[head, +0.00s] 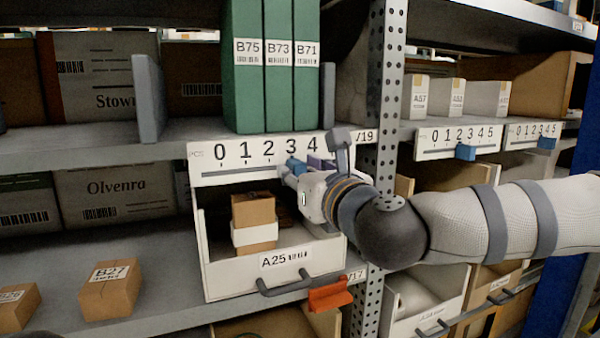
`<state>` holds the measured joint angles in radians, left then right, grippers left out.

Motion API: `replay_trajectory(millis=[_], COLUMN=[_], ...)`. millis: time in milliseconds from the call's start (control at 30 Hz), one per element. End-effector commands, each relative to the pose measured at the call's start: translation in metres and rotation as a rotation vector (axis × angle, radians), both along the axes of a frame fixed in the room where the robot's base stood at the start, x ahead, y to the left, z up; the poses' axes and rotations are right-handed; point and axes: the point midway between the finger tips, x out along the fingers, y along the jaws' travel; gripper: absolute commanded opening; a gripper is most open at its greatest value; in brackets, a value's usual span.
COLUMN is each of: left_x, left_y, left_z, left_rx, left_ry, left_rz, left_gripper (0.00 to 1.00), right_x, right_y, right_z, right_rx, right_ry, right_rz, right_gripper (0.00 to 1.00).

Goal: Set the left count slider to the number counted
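The left count scale (236,151) is a white strip on the shelf edge above the A25 bin. Its numbers 0 to 4 show; its right end is behind my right gripper. A blue piece (296,167), apparently its slider, shows just under the 3, partly hidden by the gripper. My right gripper (290,177) is at this piece, seemingly touching it; its fingertips are too small and covered to tell open from shut. The open white A25 bin (228,271) below holds a small stack of brown boxes (253,210) with a white band. My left gripper is not in view.
A perforated rack post (387,90) stands close behind my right arm. Green binders (243,90) stand above the scale. Two other scales with blue sliders (465,152) (547,143) are at the right.

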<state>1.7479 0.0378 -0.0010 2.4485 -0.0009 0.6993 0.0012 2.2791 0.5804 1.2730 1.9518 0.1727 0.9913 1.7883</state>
Motion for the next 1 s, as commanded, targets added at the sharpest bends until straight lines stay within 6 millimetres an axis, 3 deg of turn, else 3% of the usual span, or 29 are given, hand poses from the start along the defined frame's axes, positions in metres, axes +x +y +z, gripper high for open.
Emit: replay_trajectory(millis=[333, 700, 833, 1000], left_x=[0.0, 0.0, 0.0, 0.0], left_y=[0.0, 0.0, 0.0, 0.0], left_z=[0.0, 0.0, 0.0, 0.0], left_rx=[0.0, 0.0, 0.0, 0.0], left_ry=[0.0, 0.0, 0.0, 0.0], left_rz=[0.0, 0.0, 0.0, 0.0], left_gripper=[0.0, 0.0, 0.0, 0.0], right_x=[-0.007, -0.093, -0.11, -0.115], right_y=[-0.002, -0.03, -0.035, -0.037], right_z=[0.0, 0.0, 0.0, 0.0], right_rx=[0.001, 0.0, 0.0, 0.0], right_ry=[0.001, 0.0, 0.0, 0.0], right_rz=[0.002, 0.002, 0.001, 0.0], right_gripper=[0.4, 0.4, 0.4, 0.4])
